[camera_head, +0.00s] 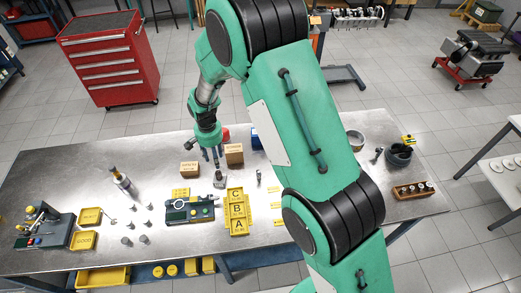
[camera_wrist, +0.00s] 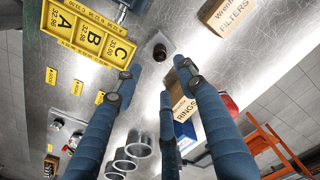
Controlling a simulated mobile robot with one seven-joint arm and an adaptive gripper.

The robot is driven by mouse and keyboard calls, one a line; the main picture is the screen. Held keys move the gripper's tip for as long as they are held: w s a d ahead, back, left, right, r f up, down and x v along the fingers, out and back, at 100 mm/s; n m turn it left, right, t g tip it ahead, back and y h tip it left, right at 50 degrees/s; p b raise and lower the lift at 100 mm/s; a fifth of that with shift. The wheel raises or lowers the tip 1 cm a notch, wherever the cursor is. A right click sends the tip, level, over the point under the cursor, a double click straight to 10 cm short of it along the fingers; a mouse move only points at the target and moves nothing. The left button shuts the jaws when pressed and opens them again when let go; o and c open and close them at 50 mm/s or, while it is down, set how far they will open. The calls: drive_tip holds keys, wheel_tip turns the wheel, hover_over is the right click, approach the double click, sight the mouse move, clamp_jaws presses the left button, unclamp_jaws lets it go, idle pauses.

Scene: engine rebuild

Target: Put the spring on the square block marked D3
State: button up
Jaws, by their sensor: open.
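A small grey square block (camera_head: 219,183) stands on the bench just below my gripper, left of the yellow tray. In the wrist view the block (camera_wrist: 150,42) carries a small dark round piece (camera_wrist: 159,52), which may be the spring; its coils and any D3 mark are too small to read. My gripper (camera_head: 214,160) hangs above the block with its fingers pointing down. In the wrist view its blue fingers (camera_wrist: 155,88) are spread apart, with nothing between them. The dark piece lies beyond the fingertips, apart from them.
A yellow tray (camera_head: 237,189) marked A, B, C lies to the right of a green fixture (camera_head: 175,214). Cardboard boxes (camera_head: 190,169) (camera_head: 234,153) stand close to my gripper. Several small metal parts (camera_head: 128,241) stand at left. A red tool cabinet (camera_head: 108,60) is behind the bench.

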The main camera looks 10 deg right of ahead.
drive_tip(key=shift+r, duration=0.1)
drive_tip(key=s+d+r+t, duration=0.1)
drive_tip(key=s+d+r, duration=0.2)
drive_tip(key=d+r, duration=0.5)
drive_tip(key=s+d+r+n+t, duration=0.1)
drive_tip(key=s+d+r, duration=0.25)
drive_tip(key=r, duration=0.75)
drive_tip(key=s+d+r+t, duration=0.1)
drive_tip(key=s+d+r, duration=0.35)
drive_tip(key=r, duration=0.55)
drive_tip(key=s+d+r+t, duration=0.1)
drive_tip(key=s+d+r, duration=0.2)
drive_tip(key=s, duration=0.5)
drive_tip(key=s+d+r+n, duration=0.1)
drive_tip(key=s+d+r, duration=0.3)
drive_tip(key=s, duration=0.4)
drive_tip(key=s+d+r+n+t, duration=0.1)
drive_tip(key=s+d+r, duration=0.2)
drive_tip(key=s+d, duration=0.3)
drive_tip(key=shift+s+r+t, duration=0.3)
drive_tip(key=shift+s+r, duration=0.1)
drive_tip(key=shift+s, duration=0.7)
wheel_tip(320, 180, down, 18)
drive_tip(key=b, duration=1.8)
drive_tip(key=shift+f, duration=0.15)
